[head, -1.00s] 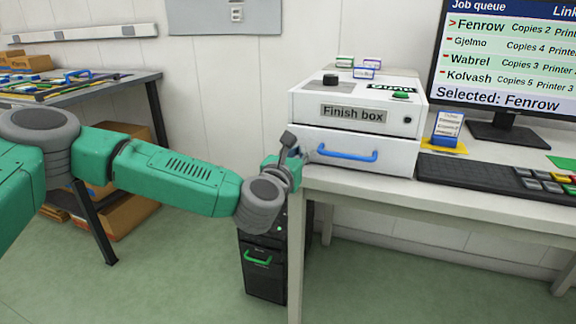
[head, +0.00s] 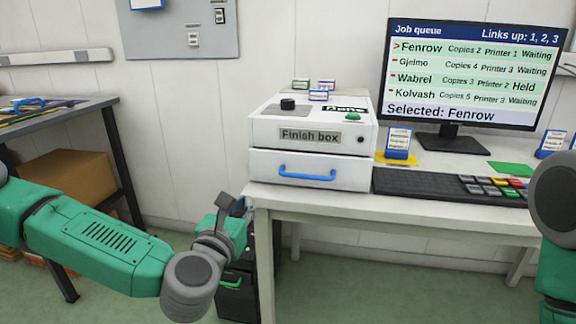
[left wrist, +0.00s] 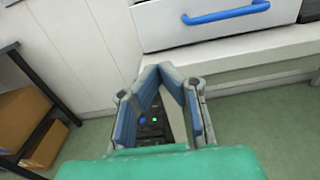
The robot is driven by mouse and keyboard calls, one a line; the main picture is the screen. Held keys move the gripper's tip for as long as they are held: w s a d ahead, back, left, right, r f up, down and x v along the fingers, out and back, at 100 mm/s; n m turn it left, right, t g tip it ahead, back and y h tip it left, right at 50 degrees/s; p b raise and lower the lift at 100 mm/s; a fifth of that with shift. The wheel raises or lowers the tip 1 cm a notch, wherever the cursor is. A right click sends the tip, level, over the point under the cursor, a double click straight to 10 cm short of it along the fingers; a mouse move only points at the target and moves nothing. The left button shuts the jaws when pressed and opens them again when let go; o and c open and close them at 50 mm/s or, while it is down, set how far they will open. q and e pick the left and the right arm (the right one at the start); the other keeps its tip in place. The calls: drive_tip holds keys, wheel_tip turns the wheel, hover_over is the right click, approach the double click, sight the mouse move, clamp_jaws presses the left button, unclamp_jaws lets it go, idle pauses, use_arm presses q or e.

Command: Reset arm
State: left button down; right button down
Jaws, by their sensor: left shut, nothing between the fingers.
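My left gripper (head: 230,205) is at the left end of the white desk (head: 420,216), low in front of the finish box (head: 310,145). In the left wrist view its blue-padded fingers (left wrist: 168,72) meet at the tips, with nothing between them. The desk edge and the blue drawer handle (left wrist: 226,14) lie beyond the fingertips. In the head view, part of my right arm shows at the right edge; its gripper is outside the picture.
A monitor (head: 470,75) and a keyboard (head: 440,184) stand on the desk. A black cabinet (head: 238,298) with a green handle is below the left gripper. A dark table (head: 128,165) with cardboard boxes (head: 70,176) stands at left. Floor between is clear.

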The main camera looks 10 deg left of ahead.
use_arm(q)
drive_tip(key=s+d+f+m+g+h+p, duration=0.3)
drive_tip(key=s+d+f+m+g, duration=0.15)
drive_tip(key=s+f+m, duration=0.4)
drive_tip(key=s+d+f+m+g+h+p, duration=0.25)
drive_tip(key=s+d+f+m+g, duration=0.2)
drive_tip(key=s+f+m, duration=0.45)
drive_tip(key=s+a+f+m+g+y+p, duration=0.4)
drive_tip(key=s+a+m+g, duration=0.2)
drive_tip(key=s+a+m, duration=0.55)
drive_tip(key=s+a+m+g+y+p, duration=0.1)
drive_tip(key=s+a+m+g+y, duration=0.1)
drive_tip(key=s+a+m, duration=0.4)
drive_tip(key=shift+a+r+m+p, duration=0.25)
drive_tip(key=shift+a+m+p, duration=0.15)
drive_tip(key=shift+a, duration=0.45)
drive_tip(key=shift+y, duration=0.25)
